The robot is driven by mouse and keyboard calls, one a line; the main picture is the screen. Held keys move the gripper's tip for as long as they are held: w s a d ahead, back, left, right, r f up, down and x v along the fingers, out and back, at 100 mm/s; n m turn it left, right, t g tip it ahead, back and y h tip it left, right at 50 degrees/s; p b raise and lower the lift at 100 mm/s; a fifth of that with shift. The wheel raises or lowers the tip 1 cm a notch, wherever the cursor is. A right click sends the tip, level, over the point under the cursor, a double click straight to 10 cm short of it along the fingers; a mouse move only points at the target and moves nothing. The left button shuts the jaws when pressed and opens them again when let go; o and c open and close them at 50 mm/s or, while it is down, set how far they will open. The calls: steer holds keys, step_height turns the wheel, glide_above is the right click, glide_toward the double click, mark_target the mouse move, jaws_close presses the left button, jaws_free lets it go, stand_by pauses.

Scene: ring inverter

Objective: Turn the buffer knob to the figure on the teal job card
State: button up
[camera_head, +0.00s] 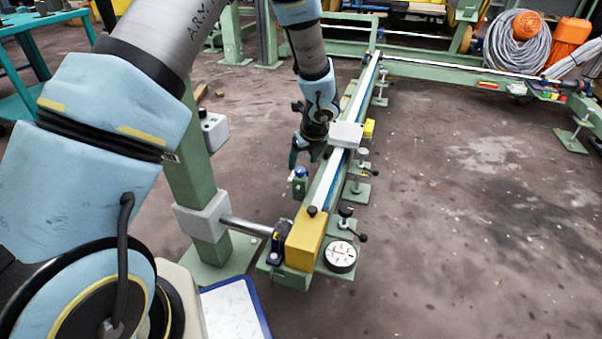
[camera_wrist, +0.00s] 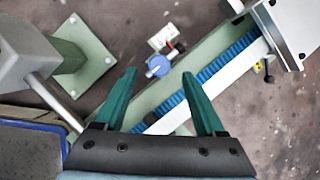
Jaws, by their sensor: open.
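A small blue knob (camera_wrist: 157,66) sits on the side of the green rail in the wrist view. A pale line runs across its face; no figures can be read. It also shows in the head view (camera_head: 301,172), atop a small green block beside the rail. My gripper (camera_wrist: 159,73) is open, its two teal fingers apart. In the wrist view the knob appears between the fingertips, with nothing gripped. In the head view my gripper (camera_head: 303,153) hangs just above the knob. I cannot make out a teal job card in either view.
The green rail (camera_head: 329,178) with a blue strip runs away from me, carrying a grey block (camera_head: 346,135). A yellow block (camera_head: 304,240) and a round dial (camera_head: 340,256) are at its near end. A green post (camera_head: 193,165) stands left. Floor on the right is clear.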

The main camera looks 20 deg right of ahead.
mark_target(300, 169)
steer(key=b+x, duration=0.1)
steer(key=x, duration=0.3)
steer(key=shift+c, duration=0.2)
jaws_close()
stand_by(0.4)
